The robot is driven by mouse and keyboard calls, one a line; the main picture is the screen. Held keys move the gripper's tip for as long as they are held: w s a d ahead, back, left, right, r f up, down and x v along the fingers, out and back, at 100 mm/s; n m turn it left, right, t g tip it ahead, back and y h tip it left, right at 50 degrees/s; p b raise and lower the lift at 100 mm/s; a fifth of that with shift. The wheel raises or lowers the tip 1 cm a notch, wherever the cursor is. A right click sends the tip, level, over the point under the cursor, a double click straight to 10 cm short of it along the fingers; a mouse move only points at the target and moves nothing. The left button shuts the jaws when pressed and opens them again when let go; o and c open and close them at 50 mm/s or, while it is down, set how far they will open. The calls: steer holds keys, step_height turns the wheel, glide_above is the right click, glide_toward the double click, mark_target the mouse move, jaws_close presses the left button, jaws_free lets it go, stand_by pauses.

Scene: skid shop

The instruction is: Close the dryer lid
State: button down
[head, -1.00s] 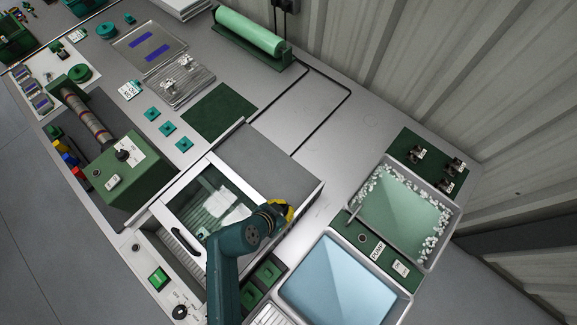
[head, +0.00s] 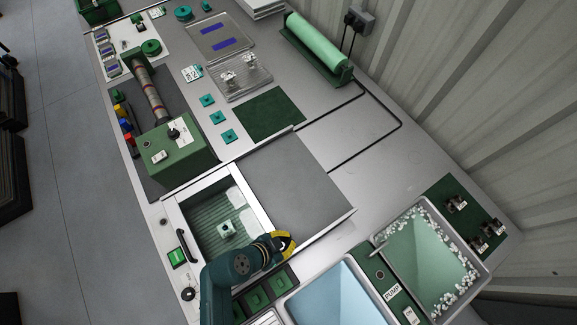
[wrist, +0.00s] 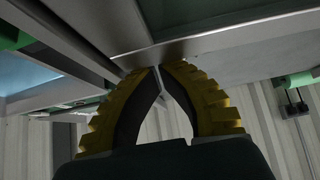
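The dryer (head: 205,182) is a pale box at the lower middle of the head view. Its clear lid (head: 215,210) has a dark handle (head: 187,246), which lies close to the dryer's front-left rim. I see no clear gap between lid and rim there. Through the lid I see a ribbed floor and a small pale-teal part (head: 227,229). My gripper (head: 291,243), with yellow fingers, is low at the lid's right rear corner, by the grey rear cover (head: 295,185). In the wrist view my fingertips (wrist: 157,68) meet by a metal edge; I see nothing held.
Right of my arm are a blue-filled basin (head: 330,298) and a green-tinted tank (head: 425,250) with white pieces around its rim. A green machine box (head: 180,155) stands left of the dryer. The bench behind the grey cover (head: 350,130) is clear.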

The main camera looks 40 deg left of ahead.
mark_target(305, 231)
steer(key=shift+s+f, duration=0.1)
steer(key=shift+f, duration=0.05)
steer(key=shift+w+d, duration=0.2)
steer(key=shift+w, duration=0.25)
steer(key=w, duration=0.3)
steer(key=shift+w+d, duration=0.1)
steer(key=shift+d, duration=0.3)
steer(key=p+v, duration=0.1)
steer(key=v, duration=0.9)
